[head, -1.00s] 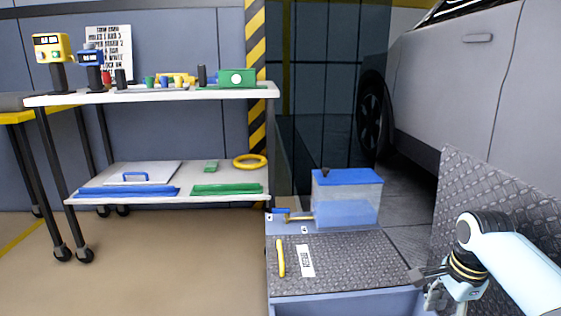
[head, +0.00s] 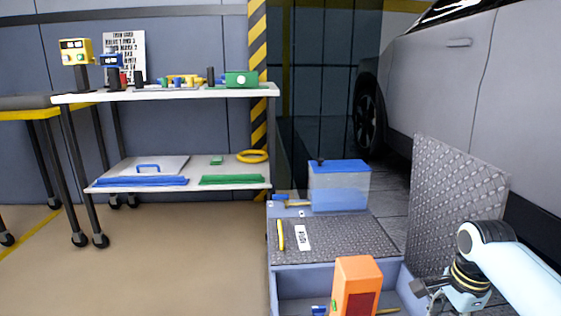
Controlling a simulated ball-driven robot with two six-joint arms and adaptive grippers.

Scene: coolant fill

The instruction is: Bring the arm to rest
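My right arm comes in from the right edge of the head view. Its gripper (head: 432,291) is near the lower right, beside the open blue box and in front of the tread-plate panel. Its fingers are small and partly cut off by the bottom edge, so I cannot tell whether they are open or shut. My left arm and gripper are not in view. A clear tank with a blue lid (head: 339,186) and blue liquid stands behind the tread-plate deck (head: 345,235). A yellow stick-like tool (head: 281,235) and a white label (head: 303,238) lie on the deck.
An orange box-shaped device (head: 357,288) stands upright at the front in the blue box (head: 300,283). A raised tread-plate panel (head: 455,195) stands at the right, by a grey car (head: 460,90). A two-shelf cart (head: 170,95) stands at left. The floor (head: 190,265) before it is clear.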

